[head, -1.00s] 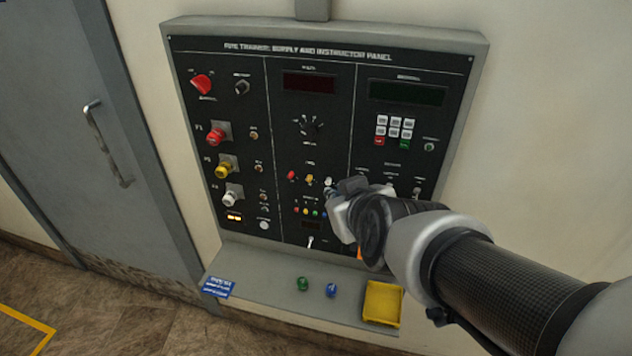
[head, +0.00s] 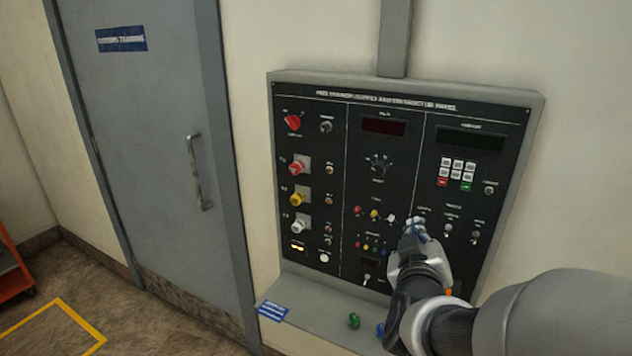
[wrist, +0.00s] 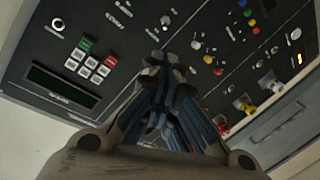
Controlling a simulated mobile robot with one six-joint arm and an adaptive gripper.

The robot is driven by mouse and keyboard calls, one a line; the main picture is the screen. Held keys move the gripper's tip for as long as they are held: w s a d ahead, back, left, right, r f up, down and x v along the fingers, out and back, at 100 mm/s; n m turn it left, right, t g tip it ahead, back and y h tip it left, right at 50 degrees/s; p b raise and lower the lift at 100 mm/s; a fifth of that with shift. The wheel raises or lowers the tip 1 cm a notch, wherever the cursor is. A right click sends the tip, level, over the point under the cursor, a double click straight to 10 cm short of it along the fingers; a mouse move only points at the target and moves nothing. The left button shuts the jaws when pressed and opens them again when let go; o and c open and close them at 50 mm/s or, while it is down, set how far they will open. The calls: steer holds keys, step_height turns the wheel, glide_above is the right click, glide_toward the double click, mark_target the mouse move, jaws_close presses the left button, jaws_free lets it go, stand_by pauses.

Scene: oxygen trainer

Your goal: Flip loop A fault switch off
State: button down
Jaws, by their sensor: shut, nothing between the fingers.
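The dark instructor panel (head: 340,150) in its grey frame is on the wall. Small silver toggle switches are in the lower part of its right section, including one (head: 448,227) right of my gripper and another (head: 475,235) further right. Their labels are too small to read, so I cannot tell which is loop A. My gripper (head: 412,228) is shut and empty, with its tips close in front of the panel near the leftmost toggles. In the wrist view the gripper (wrist: 165,62) points at the panel, just below two toggles (wrist: 165,20). Contact cannot be told.
Above the toggles are a keypad (head: 456,173) and a dark display (head: 470,138). Coloured buttons (head: 374,212) are left of my gripper. A ledge (head: 310,310) below holds a green piece (head: 353,320) and a blue one. A grey door (head: 150,150) stands left.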

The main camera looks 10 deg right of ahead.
steer(key=p, duration=0.5)
glide_toward(415, 206)
steer(key=x, duration=0.4)
steer(key=shift+w+d+f, duration=0.1)
steer(key=shift+w+f, duration=0.05)
steer(key=shift+w+d, duration=0.3)
steer(key=shift+w, duration=0.4)
steer(key=shift+w, duration=0.1)
